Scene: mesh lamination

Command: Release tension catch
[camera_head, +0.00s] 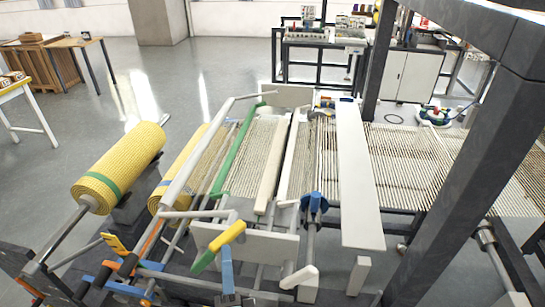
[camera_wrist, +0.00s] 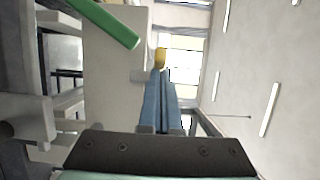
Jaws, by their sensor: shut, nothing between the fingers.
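My gripper (camera_head: 227,252) shows as an upright blue form at the bottom of the head view. In the wrist view its blue fingers (camera_wrist: 160,72) are shut together with nothing seen between them. A lever with a yellow upper part and green lower end (camera_head: 228,234) lies just above the fingertips in the head view; I cannot tell whether they touch. A small yellow piece (camera_wrist: 160,58) shows at the fingertips in the wrist view. A long green bar (camera_head: 235,155) slants along the machine's left side. I cannot tell for sure which part is the tension catch.
A white board (camera_head: 355,175) and strands (camera_head: 408,160) extend right. A blue clamp (camera_head: 314,205) stands right of the lever. A dark post (camera_head: 470,165) crosses the right side.

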